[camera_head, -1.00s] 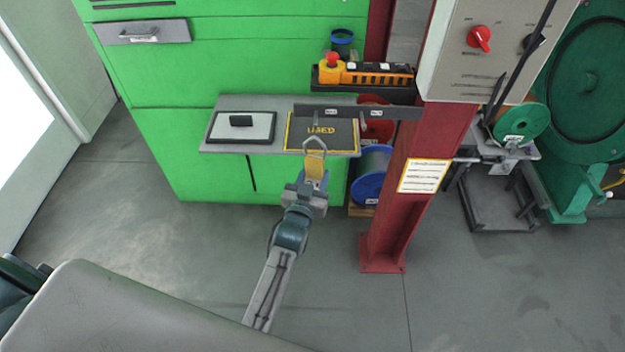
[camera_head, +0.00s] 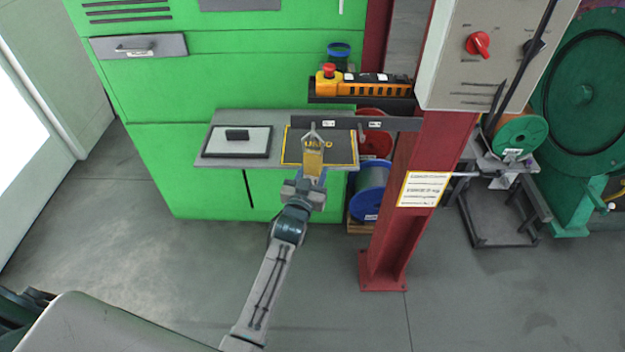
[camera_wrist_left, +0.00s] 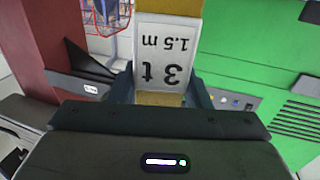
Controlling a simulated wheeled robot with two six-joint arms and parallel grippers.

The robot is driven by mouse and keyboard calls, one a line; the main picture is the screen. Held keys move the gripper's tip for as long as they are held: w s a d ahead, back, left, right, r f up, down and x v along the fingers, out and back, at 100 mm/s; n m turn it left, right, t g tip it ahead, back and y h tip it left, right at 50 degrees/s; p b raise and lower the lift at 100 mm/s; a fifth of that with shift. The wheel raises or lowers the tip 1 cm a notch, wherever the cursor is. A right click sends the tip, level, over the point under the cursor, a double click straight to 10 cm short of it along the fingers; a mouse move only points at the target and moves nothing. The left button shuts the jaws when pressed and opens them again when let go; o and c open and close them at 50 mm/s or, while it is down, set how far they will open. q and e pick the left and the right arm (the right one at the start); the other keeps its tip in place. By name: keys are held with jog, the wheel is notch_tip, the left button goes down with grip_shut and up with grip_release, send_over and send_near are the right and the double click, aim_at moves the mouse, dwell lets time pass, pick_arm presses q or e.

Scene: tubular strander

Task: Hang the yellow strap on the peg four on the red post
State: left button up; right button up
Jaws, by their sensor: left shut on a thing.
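The yellow strap (camera_head: 313,160) is held upright in my left gripper (camera_head: 304,187), with its metal ring at the top. The ring overlaps the left part of the dark peg bar (camera_head: 350,124) on the red post (camera_head: 405,180); whether it touches a peg I cannot tell. The bar carries small white labels, too small to read. In the left wrist view the strap's white tag (camera_wrist_left: 165,55) reads "3 t 1.5 m" upside down, between the fingers of my left gripper (camera_wrist_left: 160,95). My right gripper is out of view.
A grey shelf (camera_head: 200,156) on the green cabinet (camera_head: 150,160) bears a white board (camera_head: 237,142) and a black mat with yellow edging (camera_head: 290,155). An orange control box (camera_head: 375,87) sits above the bar. A blue spool (camera_head: 366,205) stands below. Floor in front is clear.

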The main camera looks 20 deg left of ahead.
pick_arm(q)
jog(key=shift+w+a+f+b, duration=0.2)
jog(key=shift+w+f+b, duration=0.1)
jog(key=shift+w+b, duration=0.35)
jog(key=shift+w+a+f+b, duration=0.2)
jog(key=shift+w+f+b, duration=0.15)
jog(key=shift+w+b, duration=0.25)
jog(key=shift+w+a+f+b, duration=0.25)
jog(key=shift+w+b, duration=0.25)
jog(key=shift+w, duration=0.25)
jog(key=o, duration=1.3)
jog(key=shift+f, duration=0.15)
